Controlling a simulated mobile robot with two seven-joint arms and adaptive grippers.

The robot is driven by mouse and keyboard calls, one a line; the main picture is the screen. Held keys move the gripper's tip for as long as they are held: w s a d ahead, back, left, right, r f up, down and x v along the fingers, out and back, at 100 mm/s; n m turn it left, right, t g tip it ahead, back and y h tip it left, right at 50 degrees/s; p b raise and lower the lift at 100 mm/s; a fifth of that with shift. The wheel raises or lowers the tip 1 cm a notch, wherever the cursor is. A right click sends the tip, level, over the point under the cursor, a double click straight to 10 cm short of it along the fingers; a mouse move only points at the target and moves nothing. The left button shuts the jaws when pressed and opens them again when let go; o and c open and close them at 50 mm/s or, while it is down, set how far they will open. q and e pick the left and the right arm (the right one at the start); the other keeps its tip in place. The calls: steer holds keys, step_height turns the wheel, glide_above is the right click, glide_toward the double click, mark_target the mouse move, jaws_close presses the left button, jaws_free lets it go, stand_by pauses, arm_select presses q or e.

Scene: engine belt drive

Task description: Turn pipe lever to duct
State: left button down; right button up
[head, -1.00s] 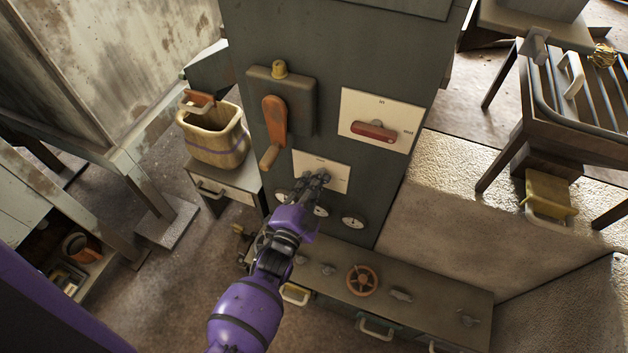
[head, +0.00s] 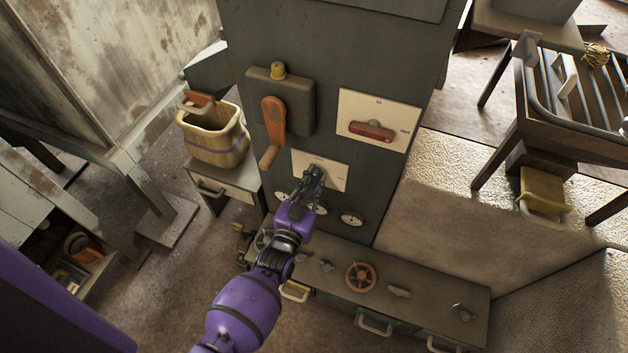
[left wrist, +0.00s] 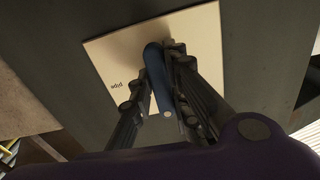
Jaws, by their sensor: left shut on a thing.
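The pipe lever (left wrist: 158,80) is a blue handle on a pale labelled plate (left wrist: 110,60) in the left wrist view. The word "pipe" reads upside down near the plate's corner. In the head view the same plate (head: 334,172) is on the front of the dark cabinet, and the gripper covers the lever there. My left gripper (head: 312,178) is at the plate. In the left wrist view the left gripper (left wrist: 165,85) is shut on the blue lever, with a finger on each side. The word "duct" cannot be read. My right gripper is not in view.
A second plate with a red lever (head: 372,131) is up and to the right. An orange crank (head: 273,125) hangs at the upper left. Round gauges (head: 352,218) sit below the plate. A low bench with a red handwheel (head: 360,277) stands below.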

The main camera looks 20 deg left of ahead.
arm_select(q)
steer(key=shift+a+n, duration=0.1)
steer(key=shift+n, duration=0.4)
steer(key=c, duration=1.7)
jaws_free()
steer(key=s, duration=1.2)
steer(key=shift+a, duration=0.15)
